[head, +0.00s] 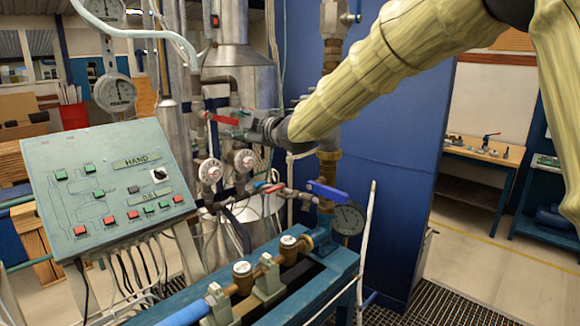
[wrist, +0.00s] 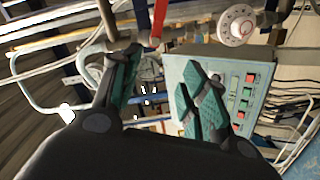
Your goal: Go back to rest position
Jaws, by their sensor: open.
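My gripper (head: 240,128) is at the end of my sleeved arm, which reaches in from the upper right, in front of the pipework. In the wrist view my gripper (wrist: 163,78) shows two dark fingers with teal pads, spread apart with nothing between them. A red valve handle (head: 221,118) is close by the fingertips in the head view. A red handle (wrist: 158,20) also shows beyond the fingers at the top of the wrist view, outside the gap. Whether a finger touches it cannot be told.
A sloped control panel (head: 105,185) with red and green buttons stands at left. White round dials (head: 210,171), a blue valve handle (head: 328,192) and a pressure gauge (head: 348,219) sit below my gripper. A blue wall panel (head: 400,170) stands behind my arm. Grated floor shows at lower right.

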